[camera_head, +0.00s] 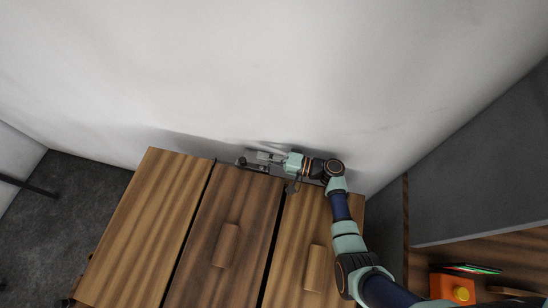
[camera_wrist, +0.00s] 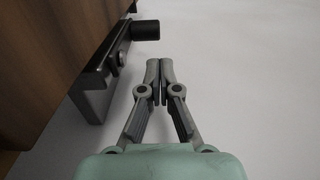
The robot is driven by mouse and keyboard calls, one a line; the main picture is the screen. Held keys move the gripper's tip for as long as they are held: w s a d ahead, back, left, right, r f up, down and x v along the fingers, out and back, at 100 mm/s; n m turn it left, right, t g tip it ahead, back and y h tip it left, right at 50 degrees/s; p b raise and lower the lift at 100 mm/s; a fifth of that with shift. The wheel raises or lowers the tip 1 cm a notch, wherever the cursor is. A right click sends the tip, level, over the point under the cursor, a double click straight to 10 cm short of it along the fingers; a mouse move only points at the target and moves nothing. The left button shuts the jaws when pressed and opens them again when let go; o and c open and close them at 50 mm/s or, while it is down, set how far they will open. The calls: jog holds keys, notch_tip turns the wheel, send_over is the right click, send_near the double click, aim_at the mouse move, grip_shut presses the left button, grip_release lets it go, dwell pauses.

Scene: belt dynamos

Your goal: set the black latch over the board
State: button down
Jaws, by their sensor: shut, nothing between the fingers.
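The black latch (camera_wrist: 98,82) runs along the edge of a brown wooden board (camera_wrist: 45,55) at the left of the wrist view. In the head view the knob (camera_head: 241,161) shows small at the far edge of the wooden boards (camera_head: 195,225). My gripper (camera_wrist: 159,68) is shut and empty, to the right of the latch and apart from it. In the head view my gripper (camera_head: 262,156) lies between the boards' far edge and the white wall. Most of the latch is too small to make out there.
A pale wall (camera_head: 270,70) stands close behind the boards. Two boards carry raised wooden blocks (camera_head: 226,245). A grey panel (camera_head: 480,165) rises at the right, with an orange box with a yellow button (camera_head: 452,289) below it. Dark floor (camera_head: 75,185) is open at the left.

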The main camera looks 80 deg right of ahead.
jog(key=w, duration=0.4)
jog(key=shift+d, duration=0.2)
